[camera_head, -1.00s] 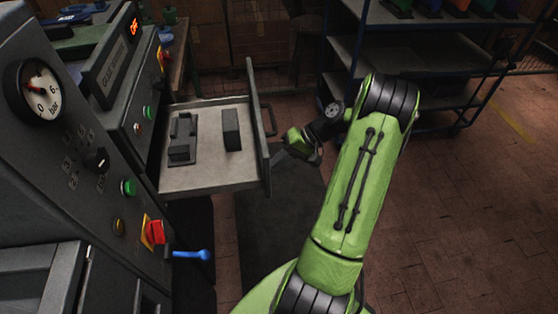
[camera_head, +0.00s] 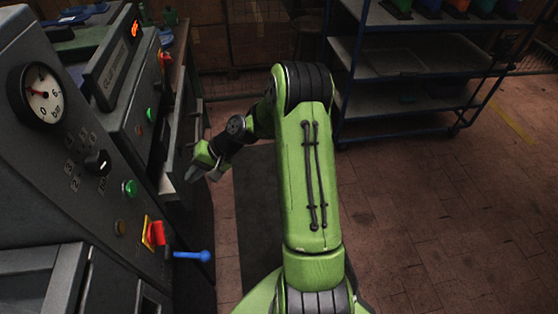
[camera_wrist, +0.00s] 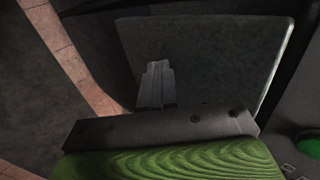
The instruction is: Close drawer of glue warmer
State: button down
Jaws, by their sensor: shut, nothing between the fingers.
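The glue warmer (camera_head: 112,75) is the grey machine at the left, with its name plate and a lit orange display. The things inside the drawer are hidden. My gripper (camera_head: 191,175) is shut and empty at the lower near end of the drawer front. In the wrist view the shut fingers (camera_wrist: 155,85) point at the grey drawer front (camera_wrist: 220,50) and seem to be against it; contact is hard to tell.
A machine with a pressure gauge (camera_head: 42,94), buttons, a red switch and a blue-knobbed lever (camera_head: 190,255) stands in the left foreground. A blue shelf trolley (camera_head: 400,70) stands at the back right. The floor on the right is clear.

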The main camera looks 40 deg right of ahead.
jog(key=w+a, duration=0.1)
jog(key=a, duration=0.1)
jog(key=w+a, duration=0.2)
jog(key=shift+w+a, duration=0.1)
jog(key=shift+a, duration=0.25)
jog(key=shift+w+a+r, duration=0.1)
jog(key=shift+a, duration=0.1)
